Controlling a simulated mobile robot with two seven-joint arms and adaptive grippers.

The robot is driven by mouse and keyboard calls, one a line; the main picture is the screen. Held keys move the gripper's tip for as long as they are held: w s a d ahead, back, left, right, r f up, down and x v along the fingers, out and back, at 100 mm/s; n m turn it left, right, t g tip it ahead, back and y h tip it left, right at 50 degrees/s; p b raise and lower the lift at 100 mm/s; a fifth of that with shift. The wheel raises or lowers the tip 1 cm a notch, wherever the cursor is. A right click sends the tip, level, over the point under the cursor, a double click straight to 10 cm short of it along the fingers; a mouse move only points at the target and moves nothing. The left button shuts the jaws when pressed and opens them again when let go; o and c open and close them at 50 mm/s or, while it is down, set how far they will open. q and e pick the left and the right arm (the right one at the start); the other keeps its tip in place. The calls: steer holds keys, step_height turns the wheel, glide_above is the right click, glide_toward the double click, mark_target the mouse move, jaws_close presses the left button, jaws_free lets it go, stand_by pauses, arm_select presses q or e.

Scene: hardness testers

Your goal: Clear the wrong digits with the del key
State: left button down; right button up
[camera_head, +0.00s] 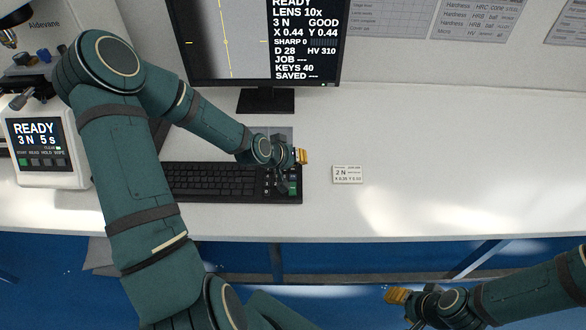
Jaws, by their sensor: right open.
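The black keyboard (212,181) lies on the white bench, with a number pad at its right end where a few green keys show. My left gripper (282,187) points down over the number pad and hides part of it. I cannot tell whether it touches a key, and its fingers are too small to read; the del key's label is not legible. The monitor (262,40) reads "KEYS 40", "JOB ---" and "SAVED ---", with "D 28 HV 310" above. My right gripper (414,320) is open and empty, low in front of the bench.
A small white card (347,175) reading "2 N" lies right of the keyboard. The tester (42,140) at the left shows "READY 3 N 5 s". The monitor's stand (265,101) is behind the keyboard. The bench to the right is clear. Hardness charts (480,18) hang at the back.

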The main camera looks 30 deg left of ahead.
stand_by(0.8)
arm_select(q)
steer(key=shift+f+b, duration=0.35)
steer(key=shift+f, duration=0.1)
steer(key=shift+f, duration=0.3)
stand_by(0.4)
stand_by(0.4)
steer(key=shift+r+p, duration=0.35)
steer(key=shift+r, duration=0.4)
step_height(320, 180, up, 5)
steer(key=p, duration=0.3)
steer(key=shift+p, duration=0.4)
